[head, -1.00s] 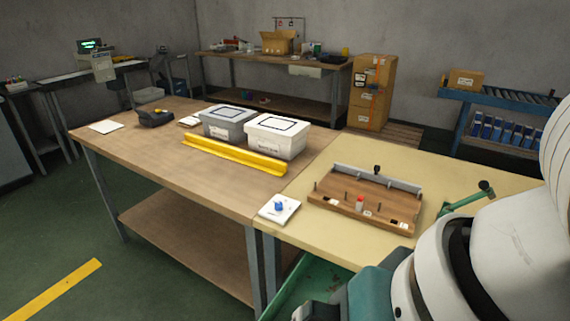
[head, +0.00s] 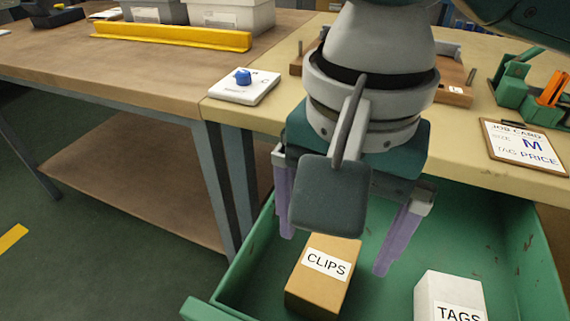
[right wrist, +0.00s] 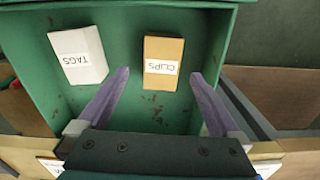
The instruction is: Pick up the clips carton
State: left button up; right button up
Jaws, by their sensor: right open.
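The clips carton (head: 318,283) is a brown box with a white CLIPS label, lying in the open green drawer. It also shows in the right wrist view (right wrist: 162,55), upside down, ahead of my fingertips and between their lines. My right gripper (head: 335,253) is open and empty above the drawer, its purple fingers spread to either side of the carton. In the right wrist view the right gripper (right wrist: 160,75) has nothing between its fingers. My left gripper does not show.
A white TAGS carton (head: 450,298) stands in the same drawer, right of the clips carton. The green drawer's (head: 515,240) walls surround both.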

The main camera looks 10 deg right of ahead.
aim_at(327, 264)
notch_tip(327, 264, down, 2)
jog(key=shift+s+f+b, duration=0.1)
jog(key=shift+b, duration=0.2)
jog(key=f+b, duration=0.1)
jog(key=f, duration=0.2)
jog(key=f+b, duration=0.1)
jog(key=shift+w+d+f+b, duration=0.1)
jog(key=shift+w+f+b, duration=0.25)
jog(key=shift+w, duration=0.05)
jog(key=shift+f, duration=0.25)
jog(key=c, duration=0.9)
jog(key=shift+r, duration=0.1)
jog(key=c, duration=0.6)
